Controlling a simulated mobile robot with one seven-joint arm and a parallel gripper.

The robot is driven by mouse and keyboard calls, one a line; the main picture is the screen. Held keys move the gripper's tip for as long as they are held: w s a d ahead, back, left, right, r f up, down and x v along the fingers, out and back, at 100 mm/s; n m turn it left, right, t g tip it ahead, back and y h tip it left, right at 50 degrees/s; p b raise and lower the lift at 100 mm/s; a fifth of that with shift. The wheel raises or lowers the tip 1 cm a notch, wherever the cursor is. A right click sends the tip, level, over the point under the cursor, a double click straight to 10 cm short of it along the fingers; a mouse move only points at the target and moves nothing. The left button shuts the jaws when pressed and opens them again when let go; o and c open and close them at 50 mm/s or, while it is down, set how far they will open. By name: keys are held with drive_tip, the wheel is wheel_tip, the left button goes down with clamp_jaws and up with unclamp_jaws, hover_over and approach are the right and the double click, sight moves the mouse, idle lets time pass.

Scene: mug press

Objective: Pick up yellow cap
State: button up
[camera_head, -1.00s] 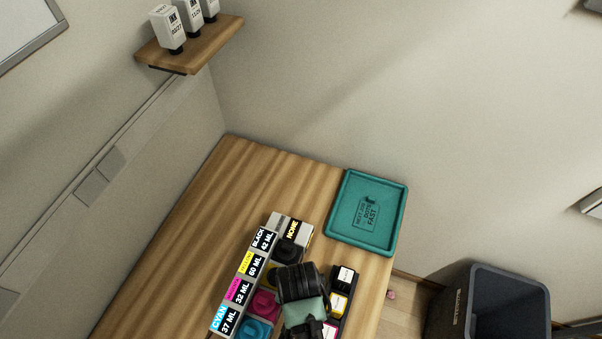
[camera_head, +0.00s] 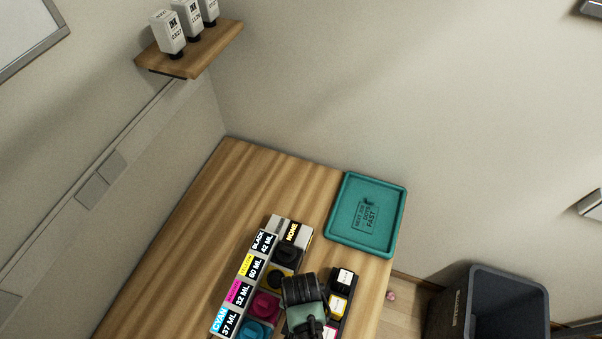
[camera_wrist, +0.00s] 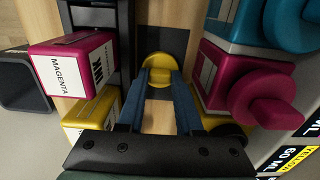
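The yellow cap (camera_wrist: 158,68) shows in the wrist view between the fingertips of my gripper (camera_wrist: 160,80). The fingers look closed on it, and it appears held above the wooden table. In the head view my gripper (camera_head: 304,318) is seen from behind, between the tank row and the bottle rack, and it hides the cap. The yellow tank (camera_head: 273,283) has a dark round top with no yellow knob visible on it. Part of that tank (camera_wrist: 222,123) also shows at the right in the wrist view.
The magenta tank (camera_head: 264,305), cyan tank (camera_head: 254,330) and black tank (camera_head: 287,256) stand in a row to the left. A rack with ink bottles (camera_head: 338,304) is close on the right. A teal tray (camera_head: 339,235) lies behind; a dark bin (camera_head: 452,310) stands beyond the table.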

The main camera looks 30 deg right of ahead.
clamp_jaws()
drive_tip(key=shift+r, duration=0.15)
